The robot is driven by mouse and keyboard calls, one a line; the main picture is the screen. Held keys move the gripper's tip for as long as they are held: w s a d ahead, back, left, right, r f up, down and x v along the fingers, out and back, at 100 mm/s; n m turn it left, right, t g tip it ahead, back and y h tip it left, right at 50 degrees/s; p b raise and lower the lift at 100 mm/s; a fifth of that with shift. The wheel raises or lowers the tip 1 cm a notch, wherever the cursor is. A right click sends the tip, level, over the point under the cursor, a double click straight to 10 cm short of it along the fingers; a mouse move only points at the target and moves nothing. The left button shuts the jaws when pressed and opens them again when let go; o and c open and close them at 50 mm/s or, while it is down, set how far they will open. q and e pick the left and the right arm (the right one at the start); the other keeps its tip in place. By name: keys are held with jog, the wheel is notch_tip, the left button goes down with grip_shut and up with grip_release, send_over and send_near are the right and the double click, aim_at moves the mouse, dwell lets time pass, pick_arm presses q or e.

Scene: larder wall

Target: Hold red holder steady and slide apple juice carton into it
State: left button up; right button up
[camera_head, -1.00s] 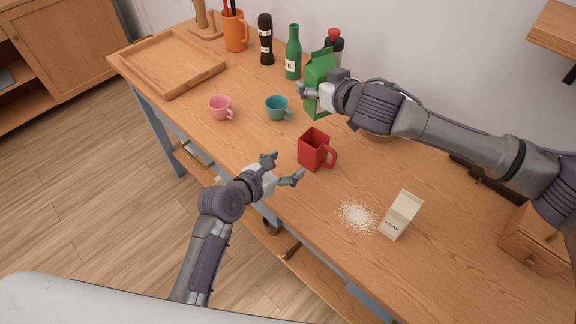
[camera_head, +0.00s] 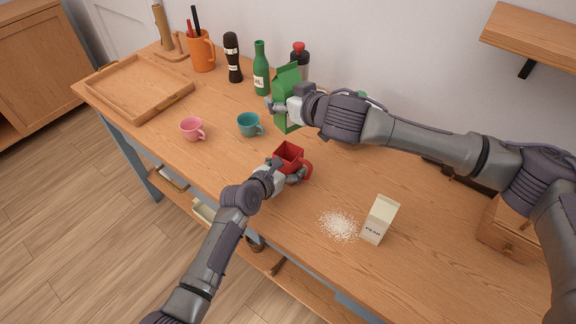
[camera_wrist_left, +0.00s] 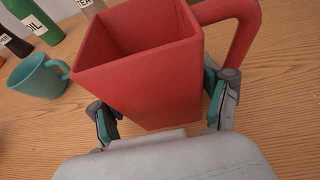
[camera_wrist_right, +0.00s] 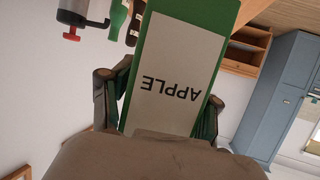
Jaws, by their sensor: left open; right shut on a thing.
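The red holder (camera_head: 289,157), square with a handle on its right, stands upright on the table and looks empty in the left wrist view (camera_wrist_left: 140,75). My left gripper (camera_head: 284,172) is open, its fingers on either side of the holder's lower part; I cannot tell whether they touch it. The green apple juice carton (camera_head: 283,98) is labelled APPLE in the right wrist view (camera_wrist_right: 175,70). My right gripper (camera_head: 283,106) is shut on the carton, behind the red holder in the head view. The carton's bottom is partly hidden, so I cannot tell its height above the table.
A teal cup (camera_head: 249,124) and a pink cup (camera_head: 191,129) stand left of the holder. A green oil bottle (camera_head: 261,72) and dark bottle (camera_head: 232,60) stand behind. A pear carton (camera_head: 379,220) stands right of spilled white grains (camera_head: 338,225). A wooden tray (camera_head: 140,88) is far left.

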aim_at(283, 126)
pick_arm(q)
jog(key=shift+c, duration=0.3)
jog(key=c, duration=0.9)
pick_arm(e)
jog(key=shift+s+r, duration=0.1)
jog(key=shift+r, duration=1.1)
notch_tip(283, 126, down, 9)
jog(key=shift+f, duration=0.2)
jog(key=shift+f, duration=0.1)
jog(key=shift+f, duration=0.5)
jog(key=o, duration=1.5)
jog(key=shift+d, duration=0.1)
